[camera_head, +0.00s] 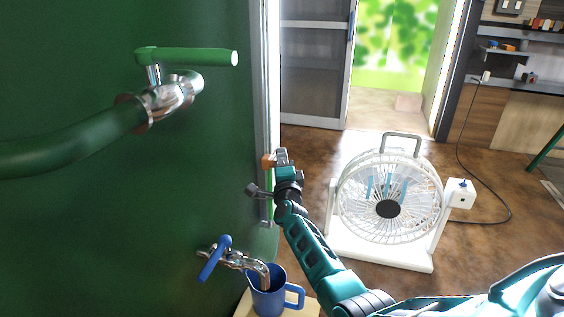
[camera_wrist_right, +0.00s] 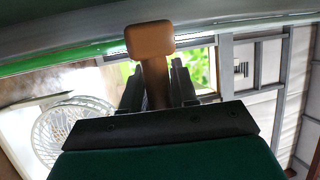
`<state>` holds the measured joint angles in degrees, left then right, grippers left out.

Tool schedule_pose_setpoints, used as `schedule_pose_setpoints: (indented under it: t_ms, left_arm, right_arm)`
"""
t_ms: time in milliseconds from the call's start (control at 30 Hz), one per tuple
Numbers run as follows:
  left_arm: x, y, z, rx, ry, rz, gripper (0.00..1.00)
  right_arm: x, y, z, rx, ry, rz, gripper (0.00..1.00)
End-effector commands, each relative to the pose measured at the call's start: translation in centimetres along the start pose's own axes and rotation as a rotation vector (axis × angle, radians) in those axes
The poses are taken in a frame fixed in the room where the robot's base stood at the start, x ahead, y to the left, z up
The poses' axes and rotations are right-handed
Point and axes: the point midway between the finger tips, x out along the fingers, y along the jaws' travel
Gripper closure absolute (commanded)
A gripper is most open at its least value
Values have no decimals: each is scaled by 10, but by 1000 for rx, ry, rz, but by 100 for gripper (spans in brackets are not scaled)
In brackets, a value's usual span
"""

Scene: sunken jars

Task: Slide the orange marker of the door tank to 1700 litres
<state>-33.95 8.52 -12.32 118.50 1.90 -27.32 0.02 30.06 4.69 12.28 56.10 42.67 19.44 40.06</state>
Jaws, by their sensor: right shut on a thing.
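The door tank (camera_head: 110,230) is a large dark green wall filling the left of the head view. A pale vertical gauge strip (camera_head: 272,90) runs along its right edge. The orange marker (camera_head: 268,160) sits on this strip, and it also shows in the right wrist view (camera_wrist_right: 150,42). My right gripper (camera_head: 281,160) is shut on the orange marker, whose stem (camera_wrist_right: 155,84) lies between the fingers in the wrist view. I cannot read any litre marks. My left gripper is not in view.
A green-handled valve (camera_head: 168,92) and pipe stick out from the tank. Below, a blue-handled tap (camera_head: 232,258) stands over a blue mug (camera_head: 268,296). A white fan (camera_head: 390,200) stands on the brown floor to the right. A doorway (camera_head: 385,95) is behind.

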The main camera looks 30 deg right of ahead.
Motion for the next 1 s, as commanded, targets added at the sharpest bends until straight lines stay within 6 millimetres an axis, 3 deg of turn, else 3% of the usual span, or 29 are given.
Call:
schedule_pose_setpoints:
  t_ms: [33,300,733,767,933,1000]
  left_arm:
    - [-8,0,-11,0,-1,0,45]
    - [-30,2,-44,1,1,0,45]
    - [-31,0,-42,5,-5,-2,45]
    - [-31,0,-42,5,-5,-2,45]
    - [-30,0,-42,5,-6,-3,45]
    - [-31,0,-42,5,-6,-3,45]
  right_arm:
    - [3,-17,-1,1,0,-5,100]
    - [12,-62,-4,0,0,-6,100]
    - [12,-66,-5,-1,1,-6,100]
    - [12,-66,-5,-1,1,-6,69]
    - [12,-65,-5,0,0,-4,53]
    - [12,-65,-5,-1,0,-4,52]
